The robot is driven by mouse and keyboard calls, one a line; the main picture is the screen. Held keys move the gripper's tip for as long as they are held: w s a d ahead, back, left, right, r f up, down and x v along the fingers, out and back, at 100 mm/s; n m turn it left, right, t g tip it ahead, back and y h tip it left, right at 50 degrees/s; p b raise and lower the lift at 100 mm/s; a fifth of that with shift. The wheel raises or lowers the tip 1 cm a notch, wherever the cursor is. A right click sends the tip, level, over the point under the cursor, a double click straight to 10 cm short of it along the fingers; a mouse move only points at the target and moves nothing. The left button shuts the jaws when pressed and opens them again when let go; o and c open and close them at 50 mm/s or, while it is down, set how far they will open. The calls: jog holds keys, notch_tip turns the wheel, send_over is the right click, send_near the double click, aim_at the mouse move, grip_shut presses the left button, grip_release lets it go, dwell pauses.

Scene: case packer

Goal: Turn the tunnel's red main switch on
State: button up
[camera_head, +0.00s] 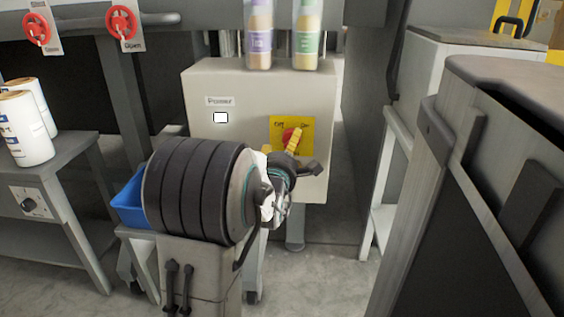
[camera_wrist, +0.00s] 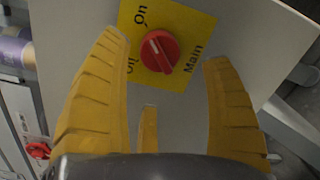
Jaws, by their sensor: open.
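The red main switch (camera_wrist: 160,51) is a round knob on a yellow plate (camera_wrist: 178,20) marked "On" and "Main", with another label partly hidden. A raised ridge with a pale line runs from upper left to lower right across the knob; I cannot tell which label it points to. In the head view the switch (camera_head: 288,134) sits on the front of a grey box (camera_head: 225,85). My gripper (camera_wrist: 165,54) is open and empty, its yellow fingers on either side of the knob; contact is not visible. In the head view my gripper (camera_head: 297,140) partly covers the switch.
Red handwheels (camera_head: 122,22) are at upper left. A blue bin (camera_head: 130,203) is left of my arm. A large grey machine (camera_head: 480,180) stands at right.

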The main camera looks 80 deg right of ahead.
jog(key=a, duration=0.6)
jog(key=shift+a, duration=0.35)
jog(key=shift+w+r, duration=0.1)
dwell(0.4)
jog(key=w+a+r+m+t+y+p, duration=0.1)
jog(key=w+a+r+t+y+p, duration=0.15)
jog(key=w+r+p, duration=0.35)
jog(key=w+a+r+t+y+p, duration=0.1)
jog(key=w+a+t+p, duration=0.2)
jog(key=w, duration=0.5)
jog(key=w+a+r+m+t+y+p, duration=0.25)
jog(key=w+a+r+y+p, duration=0.45)
jog(key=w+a+p, duration=0.6)
jog(key=a+r+m+g+y+p, duration=0.1)
jog(key=a+r+y+p, duration=0.1)
jog(key=a+r+p, duration=0.55)
jog(key=a+r+y+p, duration=0.2)
jog(key=a+y+p, duration=0.15)
jog(key=a, duration=0.65)
jog(key=s+a+r+m+g+y+p, duration=0.1)
jog(key=s+a+r+m+g+p, duration=0.1)
jog(key=s+a+r+p, duration=0.5)
jog(key=s+a+p, duration=0.1)
jog(key=a+p, duration=0.1)
jog(key=a, duration=0.1)
jog(key=shift+a+r+g+y, duration=0.2)
jog(key=shift+g+y, duration=0.1)
jog(key=shift+g, duration=0.1)
